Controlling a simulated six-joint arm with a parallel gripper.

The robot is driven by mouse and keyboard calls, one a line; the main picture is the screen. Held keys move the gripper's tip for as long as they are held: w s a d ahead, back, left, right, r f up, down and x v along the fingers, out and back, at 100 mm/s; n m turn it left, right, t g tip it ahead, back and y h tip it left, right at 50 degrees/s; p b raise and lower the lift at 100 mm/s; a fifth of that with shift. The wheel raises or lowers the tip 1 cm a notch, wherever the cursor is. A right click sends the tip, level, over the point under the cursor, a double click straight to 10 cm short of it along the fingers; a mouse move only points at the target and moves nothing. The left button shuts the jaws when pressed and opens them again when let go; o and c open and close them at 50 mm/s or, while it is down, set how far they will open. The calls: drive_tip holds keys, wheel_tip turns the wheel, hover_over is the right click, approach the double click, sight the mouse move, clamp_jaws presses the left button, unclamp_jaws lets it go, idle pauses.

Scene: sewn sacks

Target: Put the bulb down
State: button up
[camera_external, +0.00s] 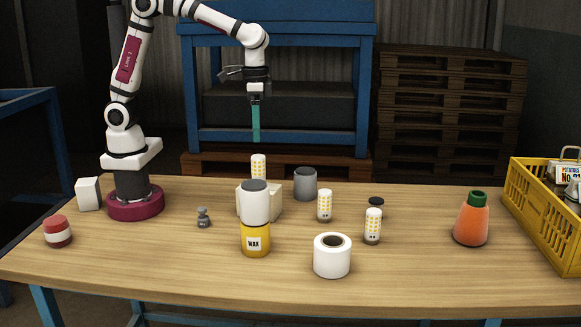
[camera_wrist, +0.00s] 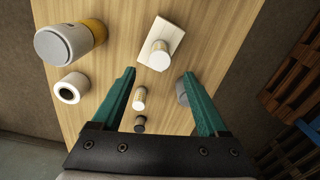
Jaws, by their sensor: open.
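Several white bulbs with yellow dot patterns stand upright. One bulb (camera_external: 258,165) stands on a cream block (camera_external: 273,201), partly hidden behind the wax jar; the wrist view shows this bulb (camera_wrist: 160,56) on the block (camera_wrist: 172,35). A second bulb (camera_external: 324,205) stands on the table right of the block, and a third bulb (camera_external: 373,226) is farther right. My gripper (camera_external: 256,138) hangs high above the block area, its teal fingers pointing down. In the wrist view, my gripper (camera_wrist: 160,88) is open with its fingers wide apart and nothing held.
A wax jar (camera_external: 255,238) and white roll (camera_external: 332,257) stand in front. A grey cylinder (camera_external: 305,184) and black disc (camera_external: 376,201) are behind. An orange flask (camera_external: 471,221) and yellow crate (camera_external: 540,214) stand right. The front-left table (camera_external: 150,265) is clear.

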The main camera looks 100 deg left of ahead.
drive_tip(key=s+a+m+y, duration=0.1)
drive_tip(key=s+m, duration=0.6)
drive_tip(key=s, duration=1.7)
drive_tip(key=shift+a+f+y, duration=0.3)
drive_tip(key=shift+a+y, duration=0.1)
drive_tip(key=shift+a, duration=0.35)
